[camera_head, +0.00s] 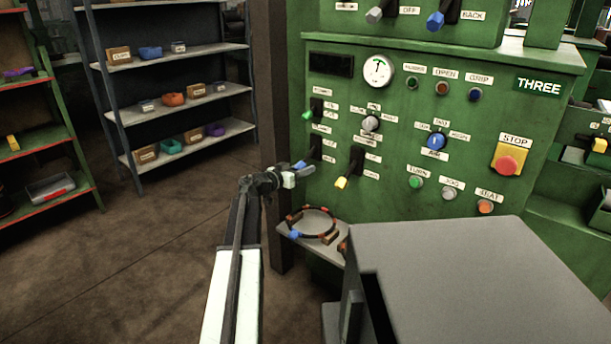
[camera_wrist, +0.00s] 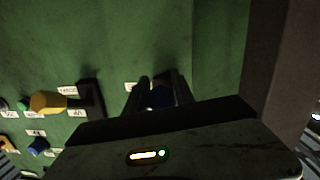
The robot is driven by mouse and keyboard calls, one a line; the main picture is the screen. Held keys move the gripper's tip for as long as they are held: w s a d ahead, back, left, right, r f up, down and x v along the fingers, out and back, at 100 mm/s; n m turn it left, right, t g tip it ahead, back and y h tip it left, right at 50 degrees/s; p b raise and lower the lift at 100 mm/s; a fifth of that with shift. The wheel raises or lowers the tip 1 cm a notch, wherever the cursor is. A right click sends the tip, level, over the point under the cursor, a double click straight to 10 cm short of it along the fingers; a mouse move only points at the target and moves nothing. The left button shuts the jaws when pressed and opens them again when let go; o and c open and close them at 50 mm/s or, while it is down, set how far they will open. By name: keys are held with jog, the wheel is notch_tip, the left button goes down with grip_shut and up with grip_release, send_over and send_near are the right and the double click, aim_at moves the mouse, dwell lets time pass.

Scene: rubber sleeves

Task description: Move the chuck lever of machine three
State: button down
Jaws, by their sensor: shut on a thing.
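The green panel of machine three (camera_head: 455,125) carries several levers with dark bodies and coloured tips. My gripper (camera_head: 299,172) is at the panel's lower left edge, shut on the blue-tipped lever (camera_head: 300,165). In the wrist view the blue tip (camera_wrist: 160,97) sits between my two fingers, which hide part of it. A green-tipped lever (camera_head: 308,115) is above, and a yellow-tipped lever (camera_head: 342,182) is to the right; the yellow tip (camera_wrist: 47,103) shows left in the wrist view. The small labels are too blurred to tell which lever is the chuck.
A small shelf (camera_head: 334,250) with a ring-shaped item (camera_head: 312,238) is just below my gripper. A dark post (camera_head: 277,120) stands at the panel's left edge. A red STOP button (camera_head: 507,165) is far right. A grey storage rack (camera_head: 125,100) stands behind left.

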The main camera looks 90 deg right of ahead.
jog(key=shift+d+r, duration=0.1)
jog(key=shift+d, duration=0.15)
jog(key=c, duration=1.1)
grip_release()
jog(key=shift+s, duration=0.15)
jog(key=shift+o, duration=0.2)
jog(key=f+v, duration=0.1)
jog(key=v, duration=0.6)
jog(key=shift+w+a+r+p, duration=0.3)
jog(key=shift+a+r+p, duration=0.05)
jog(key=shift+r+p, duration=0.05)
